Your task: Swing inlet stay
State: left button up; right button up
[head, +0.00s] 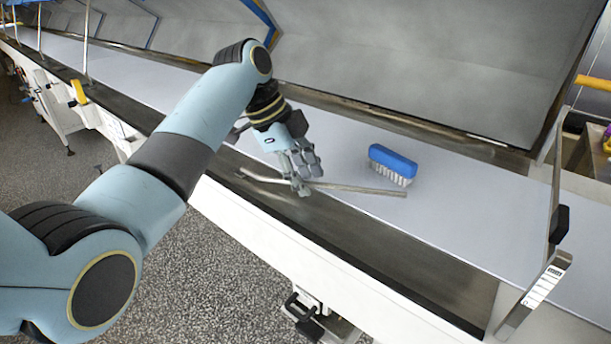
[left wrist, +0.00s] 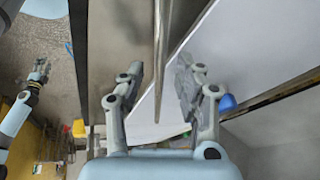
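A thin grey metal rod, which looks like the stay (head: 365,190), lies low along the front edge of the pale belt in the head view. Its left end is bent. My left gripper (head: 300,183) is over its left half, pointing down. In the left wrist view the rod (left wrist: 162,35) runs down between the two spread fingers of my left gripper (left wrist: 160,72), with gaps visible on both sides. Whether a finger touches it is unclear. My right gripper (left wrist: 41,70) shows small at the left of that view; its finger state is unclear.
A blue brush (head: 392,162) lies on the pale belt (head: 470,205) just behind the rod. A large grey raised cover (head: 430,60) stands along the back. An upright bar with a black knob (head: 559,224) stands at the right. Speckled floor (head: 225,270) lies in front.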

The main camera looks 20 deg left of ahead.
pick_arm(q)
jog(key=shift+d+f, duration=0.15)
jog(key=shift+f, duration=0.1)
grip_shut()
dwell(0.3)
